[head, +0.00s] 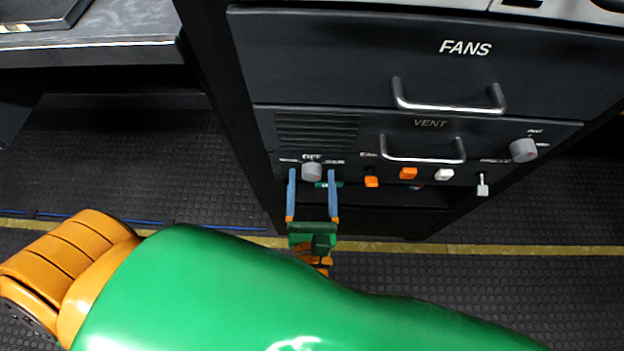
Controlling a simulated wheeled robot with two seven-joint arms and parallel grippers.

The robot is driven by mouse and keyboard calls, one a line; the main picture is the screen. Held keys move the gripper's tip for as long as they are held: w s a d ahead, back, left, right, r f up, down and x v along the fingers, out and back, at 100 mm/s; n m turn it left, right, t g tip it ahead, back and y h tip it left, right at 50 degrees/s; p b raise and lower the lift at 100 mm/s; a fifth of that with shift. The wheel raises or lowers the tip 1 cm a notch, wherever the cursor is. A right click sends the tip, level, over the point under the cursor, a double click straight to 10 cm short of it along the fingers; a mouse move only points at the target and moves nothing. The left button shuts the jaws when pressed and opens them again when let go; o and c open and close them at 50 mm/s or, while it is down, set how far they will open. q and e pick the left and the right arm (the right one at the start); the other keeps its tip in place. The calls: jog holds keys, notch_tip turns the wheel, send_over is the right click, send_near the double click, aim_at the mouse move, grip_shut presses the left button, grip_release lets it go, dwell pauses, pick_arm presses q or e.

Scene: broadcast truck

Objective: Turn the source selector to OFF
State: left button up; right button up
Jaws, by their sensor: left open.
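The source selector looks to be the grey round knob (312,171) at the left of the lower panel, with OFF printed above it and smaller labels at its left and right. Its pointer is too small to read. My left gripper (312,176) is open below the panel. Its two blue fingers point up at the panel, one on each side of the knob, with a visible gap to each side. I cannot tell whether the fingertips reach the knob's depth. My right gripper is not in view.
Right of the knob are orange switches (408,173), a white switch (444,174), a toggle (482,186) and another grey knob (523,150). Metal handles (422,158) stick out from the VENT panel and the FANS drawer (450,107). A desk (100,50) stands at left.

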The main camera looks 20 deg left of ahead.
pick_arm(q)
jog(key=c, duration=1.2)
grip_shut()
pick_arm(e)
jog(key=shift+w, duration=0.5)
